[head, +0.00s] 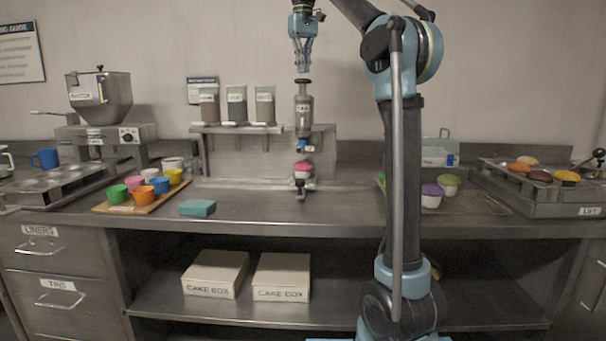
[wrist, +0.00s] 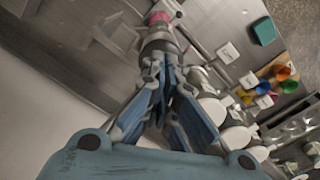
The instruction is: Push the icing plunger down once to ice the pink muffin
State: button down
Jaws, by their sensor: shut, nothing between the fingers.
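The icing dispenser (head: 304,112) stands upright at the middle of the counter's back, with a dark plunger knob (head: 302,81) on top. The pink muffin (head: 302,168) sits under its nozzle; the pink also shows in the wrist view (wrist: 158,18). My gripper (head: 302,68) is shut and empty, pointing down just above the plunger knob, with a small gap in the head view. In the wrist view my gripper's fingers (wrist: 162,122) are together and hide most of the knob.
Three labelled canisters (head: 237,105) stand on a shelf left of the dispenser. A board (head: 140,203) holds several coloured cups, with a teal block (head: 198,208) beside it. Purple and green muffins (head: 432,196) stand at the right. The counter's front middle is clear.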

jog(key=shift+f, duration=0.1)
jog(key=shift+f, duration=2.25)
jog(key=shift+r, duration=2.4)
jog(key=shift+r, duration=3)
